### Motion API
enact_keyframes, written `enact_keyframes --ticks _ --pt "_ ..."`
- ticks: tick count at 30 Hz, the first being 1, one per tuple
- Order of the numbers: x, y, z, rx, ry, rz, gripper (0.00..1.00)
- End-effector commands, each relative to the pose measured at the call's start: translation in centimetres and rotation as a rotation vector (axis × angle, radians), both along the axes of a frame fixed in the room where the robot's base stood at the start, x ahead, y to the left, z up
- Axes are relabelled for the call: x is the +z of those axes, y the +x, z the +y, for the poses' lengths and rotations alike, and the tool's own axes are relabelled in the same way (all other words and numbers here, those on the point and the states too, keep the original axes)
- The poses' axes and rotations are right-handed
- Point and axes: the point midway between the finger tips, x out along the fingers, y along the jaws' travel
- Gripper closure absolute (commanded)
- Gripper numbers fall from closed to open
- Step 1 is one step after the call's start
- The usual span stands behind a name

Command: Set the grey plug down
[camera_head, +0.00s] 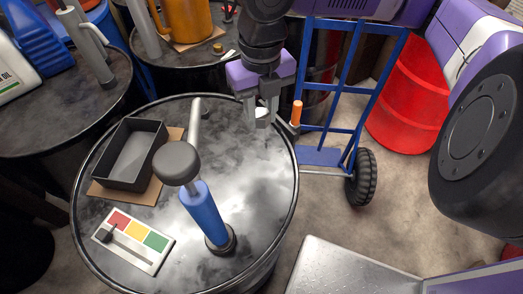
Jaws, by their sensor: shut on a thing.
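My gripper (260,108) hangs over the far right part of the near oil drum's top (262,185), pointing down. Its fingers are shut on a small grey plug (262,115), which shows pale between and just below the fingertips. The fingers hide part of the plug. I cannot tell how far its lower end is from the drum top. A dark reflection shows on the drum top below it.
A blue hand pump (203,215) stands upright on the drum, left of my gripper. A black tray (119,180) on cardboard and a coloured panel (134,239) lie farther left. A blue hand truck (320,156) and red drum (408,105) stand right. The drum's right-hand top is clear.

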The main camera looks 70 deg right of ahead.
Motion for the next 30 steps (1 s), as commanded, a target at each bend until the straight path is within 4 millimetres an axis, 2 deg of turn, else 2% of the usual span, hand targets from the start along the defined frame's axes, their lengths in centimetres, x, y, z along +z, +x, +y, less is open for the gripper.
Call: enact_keyframes --ticks 3,10,20,26,30 --pt "-3.1 -0.1 0.0 -0.002 0.003 0.002 1.0" --pt "-7.9 0.0 0.0 -0.001 0.001 0.001 1.0" --pt "-10.5 0.0 0.0 0.0 -0.001 0.001 1.0" --pt "-13.1 0.0 0.0 -0.001 0.0 0.001 1.0" --pt "-13.4 0.0 0.0 0.001 -0.001 -0.001 1.0"
